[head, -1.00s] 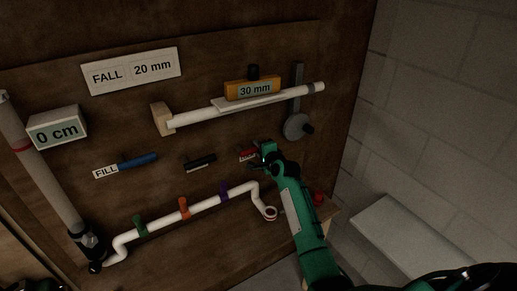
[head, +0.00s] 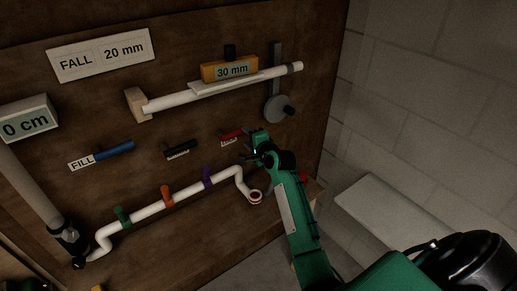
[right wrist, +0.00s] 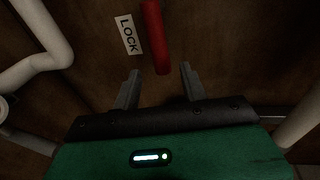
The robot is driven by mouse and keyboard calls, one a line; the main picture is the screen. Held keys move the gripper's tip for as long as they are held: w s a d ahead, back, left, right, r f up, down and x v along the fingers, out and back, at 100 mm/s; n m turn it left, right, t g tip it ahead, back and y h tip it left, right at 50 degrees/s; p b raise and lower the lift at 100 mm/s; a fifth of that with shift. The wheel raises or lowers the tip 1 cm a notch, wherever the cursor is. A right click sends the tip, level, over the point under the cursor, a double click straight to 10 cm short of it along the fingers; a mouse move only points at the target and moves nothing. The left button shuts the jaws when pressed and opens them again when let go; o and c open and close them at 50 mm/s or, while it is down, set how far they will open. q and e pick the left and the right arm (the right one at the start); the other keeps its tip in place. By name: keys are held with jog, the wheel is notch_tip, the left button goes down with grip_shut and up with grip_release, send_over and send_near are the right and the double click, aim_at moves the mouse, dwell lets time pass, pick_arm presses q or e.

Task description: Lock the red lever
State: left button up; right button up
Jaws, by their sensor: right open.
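The red lever (head: 233,133) is on the wooden panel, right of the black lever, with a small white label beside it. In the right wrist view the red lever (right wrist: 155,38) hangs down from the top edge, beside the label reading LOCK (right wrist: 128,35). My right gripper (head: 256,143) is just below and right of the lever in the head view. In the right wrist view its fingers (right wrist: 158,84) are open, with the lever's end between and just beyond the fingertips. No contact shows. My left gripper is not in view.
A black lever (head: 181,149) and a blue lever (head: 114,149) sit to the left. A white pipe (head: 185,194) with colored clips runs below. A grey round knob (head: 278,109) and a sloped white pipe (head: 190,97) are above. A brick wall (head: 430,100) stands at right.

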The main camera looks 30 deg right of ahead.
jog(key=s+r+b, duration=0.1)
jog(key=s, duration=0.6)
jog(key=shift+r, duration=0.15)
jog(key=shift+s, duration=0.1)
